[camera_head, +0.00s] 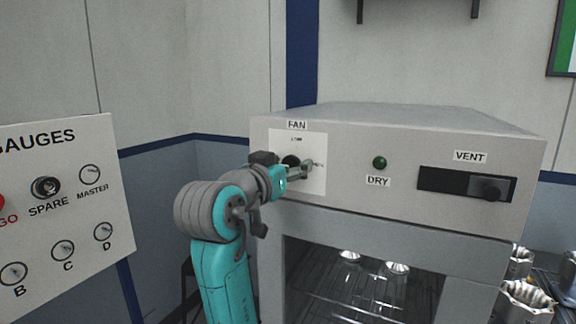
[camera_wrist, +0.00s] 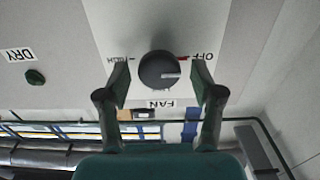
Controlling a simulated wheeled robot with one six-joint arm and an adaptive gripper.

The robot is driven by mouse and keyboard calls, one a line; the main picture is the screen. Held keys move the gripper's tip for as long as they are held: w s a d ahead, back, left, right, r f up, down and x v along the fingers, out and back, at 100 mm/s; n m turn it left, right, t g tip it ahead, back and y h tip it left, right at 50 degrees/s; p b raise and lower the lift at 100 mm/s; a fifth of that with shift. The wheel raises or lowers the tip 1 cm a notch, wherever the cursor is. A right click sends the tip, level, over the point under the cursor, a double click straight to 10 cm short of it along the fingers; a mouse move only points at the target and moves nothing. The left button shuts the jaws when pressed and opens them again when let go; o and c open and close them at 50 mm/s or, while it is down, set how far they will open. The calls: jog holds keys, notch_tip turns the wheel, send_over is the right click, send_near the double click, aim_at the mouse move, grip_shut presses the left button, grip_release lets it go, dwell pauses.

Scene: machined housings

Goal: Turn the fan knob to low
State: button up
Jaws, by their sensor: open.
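The fan knob (camera_wrist: 158,70) is a round dark knob on a white plate (camera_wrist: 175,25). In the wrist view, which is turned upside down, its pale pointer line points right, towards the OFF mark. HIGH is at the left, and a mostly hidden mark lies between the knob and the FAN label (camera_wrist: 160,104). My gripper (camera_wrist: 160,92) is open, with one finger on each side of the knob and a visible gap at both sides. In the head view, my gripper (camera_head: 300,171) is in front of the plate and partly hides the knob (camera_head: 290,160).
The grey cabinet (camera_head: 345,138) also bears a green DRY button (camera_head: 380,162) and a VENT slider (camera_head: 488,188) to the right. Its open chamber with a wire rack is below. A GAUGES panel (camera_head: 80,215) is at the left. Metal housings (camera_head: 525,300) are at the lower right.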

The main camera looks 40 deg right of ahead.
jog(key=c, duration=1.1)
jog(key=shift+m, duration=0.3)
jog(key=m, duration=0.3)
jog(key=shift+m, duration=0.4)
jog(key=m, duration=0.4)
jog(key=shift+s+d+f, duration=0.1)
jog(key=shift+s, duration=0.05)
jog(key=m, duration=0.9)
jog(key=shift+f, duration=0.15)
jog(key=shift+m, duration=0.3)
